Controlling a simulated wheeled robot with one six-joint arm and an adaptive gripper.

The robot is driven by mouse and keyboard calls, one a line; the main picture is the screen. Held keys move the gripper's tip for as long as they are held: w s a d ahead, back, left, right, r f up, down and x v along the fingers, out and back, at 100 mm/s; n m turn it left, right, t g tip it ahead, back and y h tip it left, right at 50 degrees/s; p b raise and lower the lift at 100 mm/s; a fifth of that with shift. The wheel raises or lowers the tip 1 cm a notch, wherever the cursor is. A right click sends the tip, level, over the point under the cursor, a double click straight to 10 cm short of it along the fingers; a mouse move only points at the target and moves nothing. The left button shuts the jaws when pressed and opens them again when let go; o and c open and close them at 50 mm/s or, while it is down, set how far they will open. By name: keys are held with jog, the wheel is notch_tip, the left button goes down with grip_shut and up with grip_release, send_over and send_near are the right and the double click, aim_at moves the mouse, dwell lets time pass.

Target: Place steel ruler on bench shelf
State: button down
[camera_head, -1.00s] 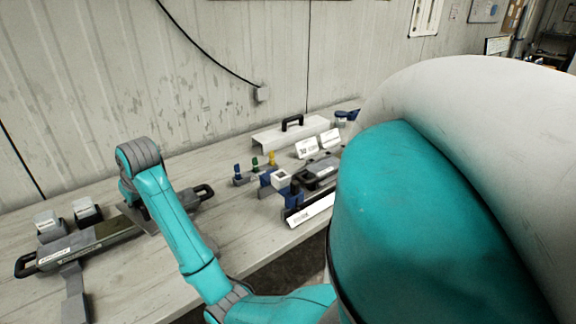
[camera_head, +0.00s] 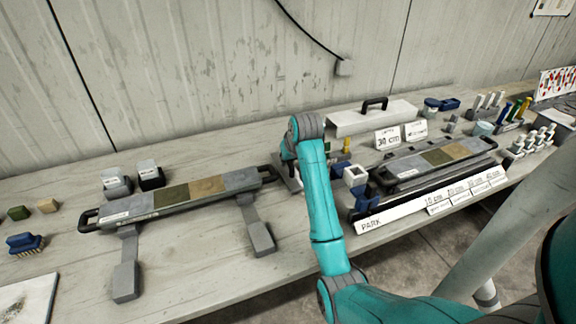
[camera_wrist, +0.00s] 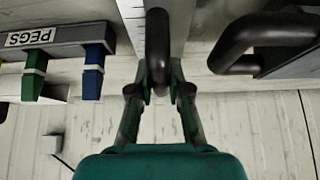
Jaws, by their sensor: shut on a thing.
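The steel ruler (camera_wrist: 152,75) shows in the wrist view as a pale strip with fine edge marks, running up between my fingers. A dark rounded bar (camera_wrist: 158,45) lies over it. My gripper (camera_wrist: 160,92) is shut on the ruler or this bar; the contact is partly hidden. In the head view my gripper (camera_head: 290,170) is mostly hidden behind my teal arm, low over the bench between two grey core liners. No separate bench shelf is clearly identifiable; a long ledge (camera_head: 400,212) labelled PARK and with cm marks runs along the bench front.
A core liner (camera_head: 205,190) rests on grey supports at left; another (camera_head: 435,160) is at right. A white box (camera_head: 370,118) with a black handle stands behind. The PEGS rack (camera_wrist: 60,36) is left of my gripper. Small blocks and a brush (camera_head: 25,243) lie far left.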

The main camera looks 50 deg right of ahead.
jog(key=shift+w+a+f, duration=0.1)
jog(key=shift+f, duration=1.15)
jog(key=c, duration=1.1)
grip_release()
jog(key=shift+f, duration=0.15)
